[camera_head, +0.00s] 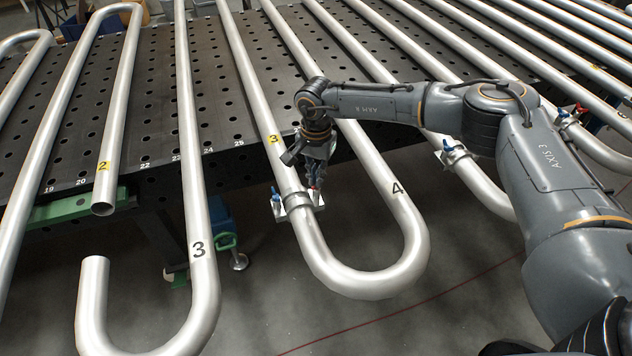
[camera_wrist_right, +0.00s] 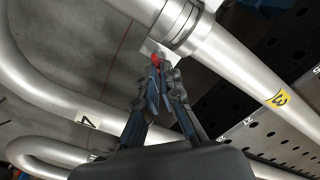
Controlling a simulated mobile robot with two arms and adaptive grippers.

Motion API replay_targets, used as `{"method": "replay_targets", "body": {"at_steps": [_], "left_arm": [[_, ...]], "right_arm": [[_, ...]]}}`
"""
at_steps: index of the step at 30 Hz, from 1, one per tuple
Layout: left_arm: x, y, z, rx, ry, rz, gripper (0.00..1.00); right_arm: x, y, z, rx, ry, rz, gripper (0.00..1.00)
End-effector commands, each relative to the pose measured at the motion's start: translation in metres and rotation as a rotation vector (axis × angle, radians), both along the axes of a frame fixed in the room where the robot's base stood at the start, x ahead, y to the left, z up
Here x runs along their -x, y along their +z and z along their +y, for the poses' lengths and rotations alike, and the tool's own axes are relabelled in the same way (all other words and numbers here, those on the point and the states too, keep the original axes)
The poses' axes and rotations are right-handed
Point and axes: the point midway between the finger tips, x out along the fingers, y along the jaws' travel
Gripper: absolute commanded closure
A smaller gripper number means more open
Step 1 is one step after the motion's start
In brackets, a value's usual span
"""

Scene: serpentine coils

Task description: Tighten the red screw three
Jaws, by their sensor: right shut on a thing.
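The red screw (camera_head: 314,188) sits on the right side of a metal clamp (camera_head: 298,202) around a silver pipe with a yellow "3" label (camera_head: 274,139). In the right wrist view, the red screw's head (camera_wrist_right: 155,61) shows at the fingertips, with the clamp band (camera_wrist_right: 182,25) behind it. My right gripper (camera_head: 316,182) reaches down from above and is shut on the red screw; its fingers hide most of the screw. The fingers also fill the middle of the right wrist view (camera_wrist_right: 164,72). A blue screw (camera_head: 276,194) is on the clamp's left side. My left gripper is not in view.
The pipe bends into a U marked "4" (camera_head: 397,188) close to the gripper. Other clamps (camera_head: 455,153) sit on pipes to the right. A perforated dark table (camera_head: 150,80) lies under the pipes. Open floor (camera_head: 440,300) is in front.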

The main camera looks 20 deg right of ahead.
Motion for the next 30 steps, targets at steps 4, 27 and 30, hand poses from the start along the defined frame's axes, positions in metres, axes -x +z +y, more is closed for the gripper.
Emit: {"method": "replay_targets", "body": {"at_steps": [4, 27, 30], "left_arm": [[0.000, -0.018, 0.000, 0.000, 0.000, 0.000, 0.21], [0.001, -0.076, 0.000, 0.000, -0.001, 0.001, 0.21], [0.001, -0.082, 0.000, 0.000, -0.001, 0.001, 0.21]], "right_arm": [[-0.001, -0.003, 0.000, -0.002, -0.139, -0.003, 1.00], [-0.002, 0.000, 0.000, -0.005, -0.870, -0.006, 1.00], [-0.002, 0.000, 0.000, -0.005, -0.966, -0.007, 1.00]]}}
